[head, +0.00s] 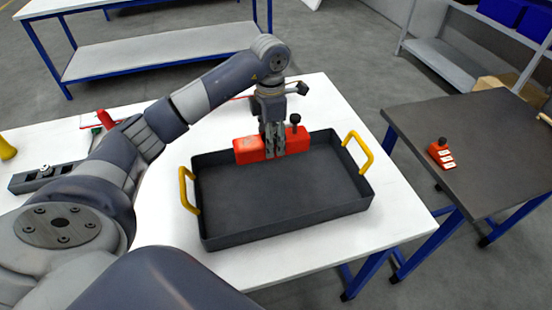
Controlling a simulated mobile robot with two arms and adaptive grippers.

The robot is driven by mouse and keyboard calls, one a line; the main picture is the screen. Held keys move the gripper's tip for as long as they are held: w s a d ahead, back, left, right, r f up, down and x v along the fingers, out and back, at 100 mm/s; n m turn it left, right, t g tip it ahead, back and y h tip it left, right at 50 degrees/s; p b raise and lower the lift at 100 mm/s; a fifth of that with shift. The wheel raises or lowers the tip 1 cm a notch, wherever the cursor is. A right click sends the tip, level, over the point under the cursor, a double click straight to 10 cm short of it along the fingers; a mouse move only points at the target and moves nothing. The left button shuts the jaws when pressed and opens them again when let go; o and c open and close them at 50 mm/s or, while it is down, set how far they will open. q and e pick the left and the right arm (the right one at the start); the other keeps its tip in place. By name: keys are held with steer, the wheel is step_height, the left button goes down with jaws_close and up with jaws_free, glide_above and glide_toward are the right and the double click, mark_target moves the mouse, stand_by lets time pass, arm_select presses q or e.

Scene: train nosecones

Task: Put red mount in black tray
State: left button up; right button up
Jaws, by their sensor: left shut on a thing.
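The red mount (247,151) is a red block with a black knob at its right end. It is at the back-left part of the black tray (285,223), overlapping the tray's interior in the head view. My left gripper (273,153) points down and is shut on the red mount, its fingers covering the block's middle. I cannot tell whether the mount touches the tray floor or hangs just above it. The tray has yellow handles at its left and right ends and is otherwise empty. My right gripper is not in view.
The tray stands on a white table (384,247). A grey fixture (48,177) and a red-handled tool (104,119) lie at the left. A dark table (490,135) at the right bears a smaller red part (440,154) with a black knob. Most of the tray floor is clear.

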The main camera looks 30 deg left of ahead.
arm_select(q)
step_height(320, 180, down, 5)
steer(key=shift+f+p, duration=0.1)
steer(key=shift+p, duration=0.5)
step_height(320, 180, down, 3)
steer(key=shift+r+p, duration=0.15)
steer(key=shift+p, duration=0.3)
steer(key=shift+f, duration=0.5)
steer(key=shift+f, duration=0.2)
steer(key=o, duration=1.1)
steer(key=shift+o, duration=0.2)
steer(key=shift+r, duration=0.2)
